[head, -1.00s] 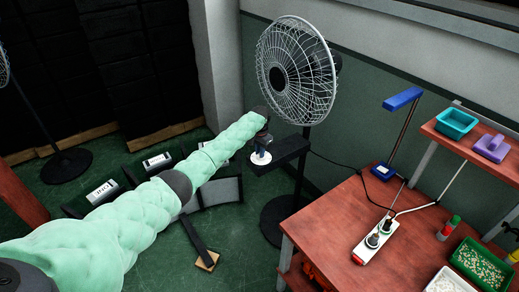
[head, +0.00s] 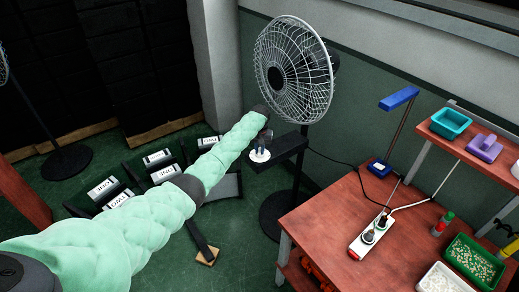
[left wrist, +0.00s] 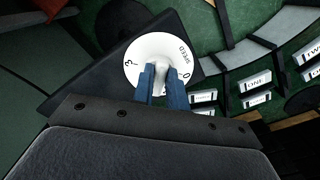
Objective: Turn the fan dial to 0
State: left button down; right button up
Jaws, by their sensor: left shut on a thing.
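The fan (head: 293,70) stands behind the table, with a dark box (head: 284,152) on its pole. A round white dial (head: 260,156) sits on top of this box. In the left wrist view the dial plate (left wrist: 139,50) shows a "3" at left, "SPEED" at upper right and a "0" at lower right. My left gripper (head: 265,143) is above the dial. In the left wrist view its blue fingers (left wrist: 161,82) are shut on the dial's white knob (left wrist: 159,68). The fingers hide part of the plate, including any marks beneath them. My right gripper is out of view.
A red-brown table (head: 330,215) at right holds a power strip (head: 371,234), a blue lamp (head: 398,100) and trays. A curved conveyor with labelled blocks (head: 157,157) lies behind my left arm. Another fan's base (head: 66,163) stands at far left.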

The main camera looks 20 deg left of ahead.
pick_arm(q)
jog(key=shift+w+r, duration=0.15)
jog(key=shift+r, duration=0.1)
jog(key=c, duration=1.7)
grip_release()
jog(key=o, duration=0.3)
jog(key=shift+f, duration=0.2)
jog(key=shift+r, duration=0.15)
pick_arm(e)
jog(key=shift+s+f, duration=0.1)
